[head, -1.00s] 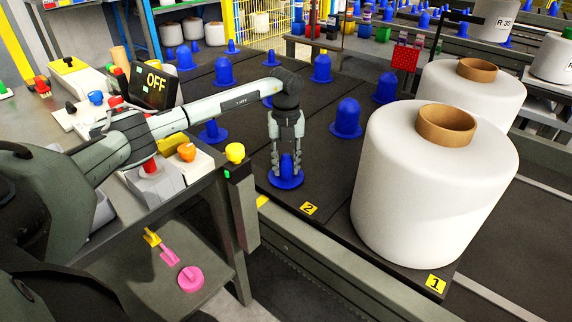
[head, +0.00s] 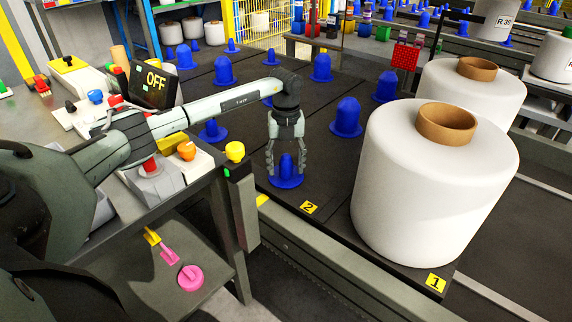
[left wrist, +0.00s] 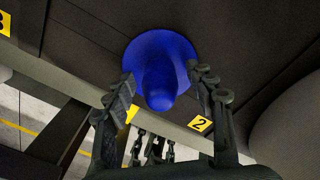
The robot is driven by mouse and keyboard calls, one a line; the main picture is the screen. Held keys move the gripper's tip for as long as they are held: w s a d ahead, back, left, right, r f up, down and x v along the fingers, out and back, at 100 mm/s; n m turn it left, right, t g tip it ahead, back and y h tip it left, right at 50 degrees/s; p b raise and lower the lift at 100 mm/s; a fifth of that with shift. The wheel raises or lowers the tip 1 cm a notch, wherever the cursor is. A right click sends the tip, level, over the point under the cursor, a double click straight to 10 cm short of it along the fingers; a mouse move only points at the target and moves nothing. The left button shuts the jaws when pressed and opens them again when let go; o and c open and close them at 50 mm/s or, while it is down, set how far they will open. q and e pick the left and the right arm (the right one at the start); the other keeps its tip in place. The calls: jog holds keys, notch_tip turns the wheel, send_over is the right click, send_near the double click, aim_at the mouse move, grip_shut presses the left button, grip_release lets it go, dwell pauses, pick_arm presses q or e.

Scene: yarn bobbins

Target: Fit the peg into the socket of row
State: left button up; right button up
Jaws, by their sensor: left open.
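A blue peg (head: 286,172) with a round flange stands upright on the dark table by the yellow label 2 (head: 309,208). My left gripper (head: 287,166) is above it, pointing down, with its fingers spread on both sides of the peg's upper part. In the left wrist view the blue peg (left wrist: 160,75) sits between the two open fingers (left wrist: 160,98), with a gap visible around it. No socket can be made out clearly. My right gripper is not in view.
Two large white bobbins stand to the right, the nearer one (head: 430,190) by label 1 (head: 436,283). Other blue pegs (head: 347,118) stand on the dark table (head: 305,135) behind. A control desk with an OFF screen (head: 154,84) lies left, beneath my arm.

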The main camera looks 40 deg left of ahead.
pick_arm(q)
notch_tip(320, 180, up, 12)
dwell(0.4)
dwell(0.3)
